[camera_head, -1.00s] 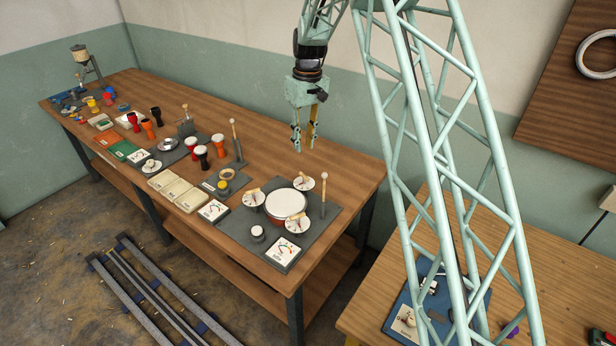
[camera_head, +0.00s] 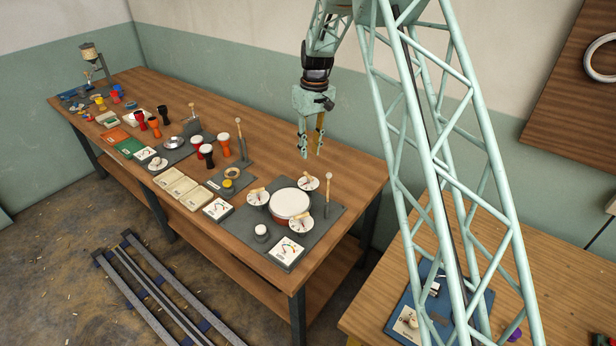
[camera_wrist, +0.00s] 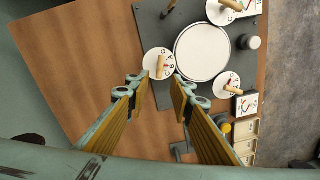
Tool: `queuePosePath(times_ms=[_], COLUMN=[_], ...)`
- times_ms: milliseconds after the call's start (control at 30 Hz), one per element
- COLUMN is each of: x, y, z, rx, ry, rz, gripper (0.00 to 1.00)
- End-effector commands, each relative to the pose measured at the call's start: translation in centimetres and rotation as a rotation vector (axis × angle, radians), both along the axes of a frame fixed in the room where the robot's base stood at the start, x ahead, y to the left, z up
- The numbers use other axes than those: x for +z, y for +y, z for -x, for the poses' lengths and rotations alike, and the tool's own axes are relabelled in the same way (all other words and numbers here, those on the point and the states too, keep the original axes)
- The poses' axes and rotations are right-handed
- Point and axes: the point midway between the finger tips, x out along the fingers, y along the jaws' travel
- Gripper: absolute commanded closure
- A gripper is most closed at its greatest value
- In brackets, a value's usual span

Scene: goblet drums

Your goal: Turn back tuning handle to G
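A white drum (camera_head: 289,204) sits on a dark grey plate (camera_head: 237,232), with three round white dials around it. The back dial (camera_head: 309,182) has a tan handle; in the wrist view this dial (camera_wrist: 152,55) carries letters, and its handle (camera_wrist: 160,66) shows beyond my fingertips. The left dial (camera_head: 258,196) and front dial (camera_head: 299,223) have similar handles. Which letter each handle points at is too small to tell. My gripper (camera_head: 311,150) is open and empty above the table behind the back dial. In the wrist view its fingertips (camera_wrist: 163,84) stand apart, clear of the handle.
A mallet (camera_head: 327,190) stands upright right of the back dial. A white knob (camera_head: 261,233) and a gauge card (camera_head: 287,251) lie at the front. Several small goblet drums and trays stand farther left. Bare wood (camera_head: 352,166) lies behind the plate.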

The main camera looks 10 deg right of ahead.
Motion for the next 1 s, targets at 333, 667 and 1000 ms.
queuePosePath(times_ms=[333,667,1000], x=[-4.1,-8.4,-11.8], y=[0.3,0.5,0.7], z=[0.2,0.3,0.3], rx=[0.0,0.001,0.001], ry=[0.002,0.002,0.001], rz=[0.0,0.001,0.0], gripper=[0.79,0.79,0.79])
